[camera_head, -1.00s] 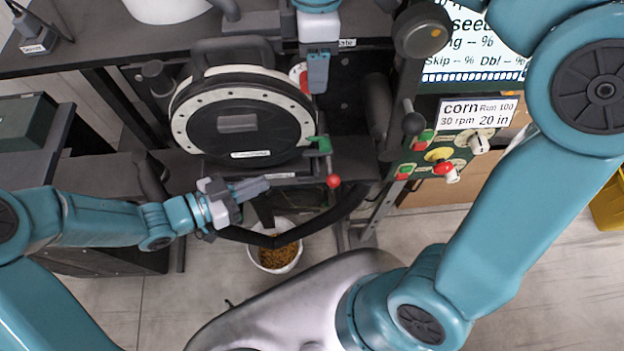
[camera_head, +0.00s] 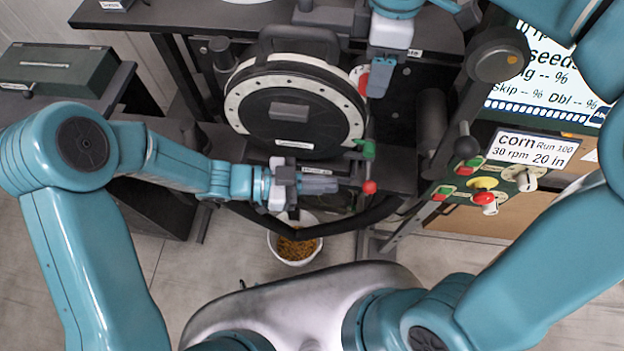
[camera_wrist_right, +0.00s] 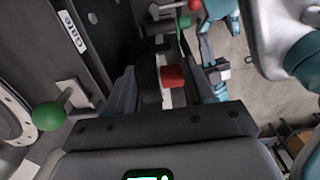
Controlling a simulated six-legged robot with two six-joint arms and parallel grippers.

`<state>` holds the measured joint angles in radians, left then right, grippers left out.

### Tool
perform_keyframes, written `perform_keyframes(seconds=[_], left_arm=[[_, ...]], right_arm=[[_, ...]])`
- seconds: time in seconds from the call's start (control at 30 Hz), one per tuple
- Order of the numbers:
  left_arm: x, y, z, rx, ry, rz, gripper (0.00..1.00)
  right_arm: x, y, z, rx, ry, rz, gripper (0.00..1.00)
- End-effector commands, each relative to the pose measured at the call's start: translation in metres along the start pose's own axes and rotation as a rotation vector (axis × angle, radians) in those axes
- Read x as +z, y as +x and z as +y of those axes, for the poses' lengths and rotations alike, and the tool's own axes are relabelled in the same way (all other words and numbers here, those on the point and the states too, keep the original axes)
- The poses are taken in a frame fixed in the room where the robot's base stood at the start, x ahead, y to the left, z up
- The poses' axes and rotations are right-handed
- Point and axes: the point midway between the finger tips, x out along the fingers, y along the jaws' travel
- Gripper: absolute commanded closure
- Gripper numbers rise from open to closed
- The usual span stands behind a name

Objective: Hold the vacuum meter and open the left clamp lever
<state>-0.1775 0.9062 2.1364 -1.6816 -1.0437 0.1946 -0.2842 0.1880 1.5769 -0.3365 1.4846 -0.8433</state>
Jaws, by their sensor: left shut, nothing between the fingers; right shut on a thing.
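The vacuum meter (camera_head: 242,104), a round black disc with a pale dotted rim, stands upright in the middle of the head view. At its lower right is a green clamp (camera_head: 366,148) with a red ball (camera_head: 369,187) below it. My left gripper (camera_head: 335,185) is shut and empty below the meter, its tips a little left of the red ball. My right gripper (camera_head: 379,88) points down at the meter's upper right, by a red part. In the right wrist view it is shut on a red piece (camera_wrist_right: 172,77). A green ball knob (camera_wrist_right: 49,116) shows there left of the fingers.
A white bucket of orange-brown grain (camera_head: 296,247) stands on the floor below my left gripper. A green panel with knobs and a black-ball lever (camera_head: 466,147) is to the right. A dark green box (camera_head: 55,70) sits at the left.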

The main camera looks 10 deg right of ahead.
Motion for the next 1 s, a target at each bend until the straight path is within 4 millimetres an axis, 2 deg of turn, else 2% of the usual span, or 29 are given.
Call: perform_keyframes(seconds=[0.1, 0.3, 1.0], left_arm=[[0.0, 0.023, 0.001, 0.004, 0.0, 0.0, 1.0], [0.0, 0.047, 0.0, 0.001, 0.001, -0.001, 1.0], [-0.001, 0.057, 0.003, 0.001, 0.0, 0.0, 1.0]], right_arm=[[0.0, 0.0, 0.001, 0.005, 0.001, 0.0, 1.0], [0.0, 0.0, 0.001, 0.005, 0.001, 0.001, 1.0], [0.0, -0.001, 0.001, 0.005, 0.001, 0.001, 1.0]])
